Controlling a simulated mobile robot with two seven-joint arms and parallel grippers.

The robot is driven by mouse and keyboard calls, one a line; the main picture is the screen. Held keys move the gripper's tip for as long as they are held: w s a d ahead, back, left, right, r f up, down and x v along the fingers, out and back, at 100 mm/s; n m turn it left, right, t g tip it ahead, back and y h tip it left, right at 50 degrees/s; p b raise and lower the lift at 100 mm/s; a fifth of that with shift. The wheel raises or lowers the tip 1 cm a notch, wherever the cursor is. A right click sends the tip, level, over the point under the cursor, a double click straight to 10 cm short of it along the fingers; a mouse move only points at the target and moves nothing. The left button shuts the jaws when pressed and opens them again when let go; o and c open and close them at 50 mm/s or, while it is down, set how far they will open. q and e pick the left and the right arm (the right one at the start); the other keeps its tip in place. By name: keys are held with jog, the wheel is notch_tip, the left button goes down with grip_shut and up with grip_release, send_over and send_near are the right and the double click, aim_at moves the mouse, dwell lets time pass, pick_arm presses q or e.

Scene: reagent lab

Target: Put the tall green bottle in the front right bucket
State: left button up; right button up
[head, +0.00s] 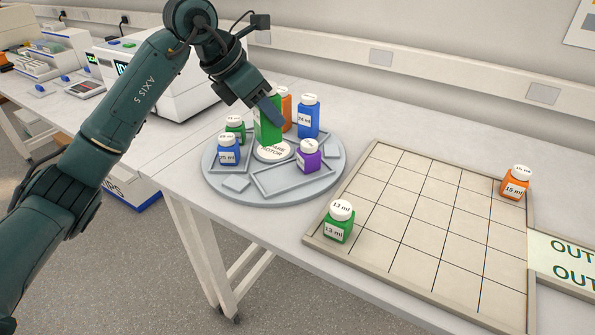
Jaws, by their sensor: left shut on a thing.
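The tall green bottle (267,131) is at the back of the round grey rotor tray (215,187). My left gripper (270,112) comes down from above and is shut on this bottle, hiding most of its cap. I cannot tell whether the bottle's base touches the tray. A short green bottle (235,134), a short blue bottle (228,155), a tall blue bottle (309,119), an orange bottle (287,110) and a purple bottle (308,160) stand around it in the tray's buckets. The front right bucket (285,187) looks empty. My right gripper is not in view.
A gridded board (410,215) lies to the right, with a green 13 ml bottle (338,226) at its front left and an orange 15 ml bottle (515,187) at its far right. White machines (140,75) stand behind on the left. Most grid squares are clear.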

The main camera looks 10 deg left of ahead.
aim_at(272, 134)
pick_arm(q)
jog(key=shift+w+d, duration=0.2)
jog(key=shift+d, duration=0.05)
jog(key=shift+w+d+f, duration=0.1)
jog(key=shift+d+f, duration=0.05)
jog(key=shift+f, duration=0.05)
notch_tip(272, 134, down, 5)
jog(key=shift+f, duration=0.2)
notch_tip(272, 134, down, 4)
jog(key=shift+r, duration=0.25)
jog(key=shift+f, duration=0.35)
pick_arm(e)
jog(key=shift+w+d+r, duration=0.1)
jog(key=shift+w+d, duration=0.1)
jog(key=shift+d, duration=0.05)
pick_arm(q)
jog(key=o, duration=1)
jog(key=shift+f, duration=0.1)
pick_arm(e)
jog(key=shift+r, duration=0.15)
